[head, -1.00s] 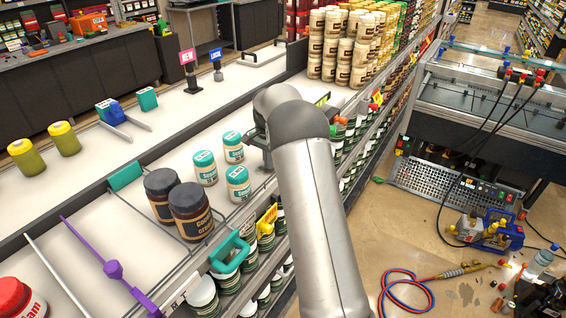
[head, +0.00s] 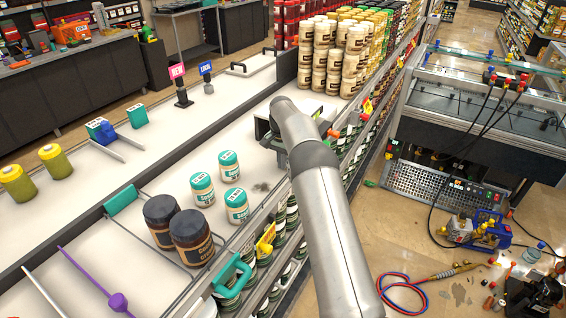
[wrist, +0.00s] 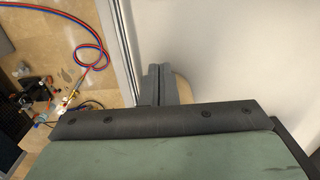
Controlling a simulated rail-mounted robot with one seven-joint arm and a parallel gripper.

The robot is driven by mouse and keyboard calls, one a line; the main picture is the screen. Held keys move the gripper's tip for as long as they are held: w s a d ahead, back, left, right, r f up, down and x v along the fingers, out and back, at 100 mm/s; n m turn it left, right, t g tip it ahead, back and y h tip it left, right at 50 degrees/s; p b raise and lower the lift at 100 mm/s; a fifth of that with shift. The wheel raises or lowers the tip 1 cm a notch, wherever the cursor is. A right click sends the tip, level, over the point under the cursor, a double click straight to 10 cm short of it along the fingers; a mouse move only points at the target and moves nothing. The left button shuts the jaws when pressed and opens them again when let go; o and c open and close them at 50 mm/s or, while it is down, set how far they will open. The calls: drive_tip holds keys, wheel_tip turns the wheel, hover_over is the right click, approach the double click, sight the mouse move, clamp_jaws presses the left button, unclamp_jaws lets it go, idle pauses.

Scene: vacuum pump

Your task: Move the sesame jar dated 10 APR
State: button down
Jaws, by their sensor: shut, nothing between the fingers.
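Three sesame jars with teal lids stand upright on the white shelf top in the head view: a back one (head: 229,166), a left one (head: 203,190) and a front one (head: 237,206). Their lid print is too small to read, so I cannot tell which is dated 10 APR. My gripper (wrist: 158,70) is shut and empty in the wrist view, above the pale shelf surface near its edge. In the head view my arm reaches beyond the jars and largely hides the gripper. A tan rounded thing (wrist: 181,90) shows partly behind the fingers; I cannot tell what it is.
Two dark-lidded brown jars (head: 191,238) stand left of the sesame jars, by a wire divider. Stacked cream-lidded jars (head: 330,55) fill the far end. A yellow tag (head: 265,242) and a teal handle (head: 231,273) stick out at the shelf's front edge.

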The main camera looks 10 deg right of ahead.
wheel_tip(320, 180, up, 9)
drive_tip(key=s+a+r+n+b, duration=0.1)
drive_tip(key=s+r+n+b, duration=0.1)
drive_tip(key=s+r, duration=0.65)
drive_tip(key=s+a+r+n, duration=0.1)
drive_tip(key=s+n, duration=0.2)
drive_tip(key=s, duration=1.1)
drive_tip(key=s+f+n+b, duration=0.1)
drive_tip(key=s+f, duration=0.3)
drive_tip(key=s, duration=0.9)
drive_tip(key=s+a+f+n+t+b, duration=0.1)
drive_tip(key=s+f, duration=0.4)
drive_tip(key=s, duration=0.9)
drive_tip(key=shift+a+f+n, duration=0.3)
drive_tip(key=shift+n, duration=0.5)
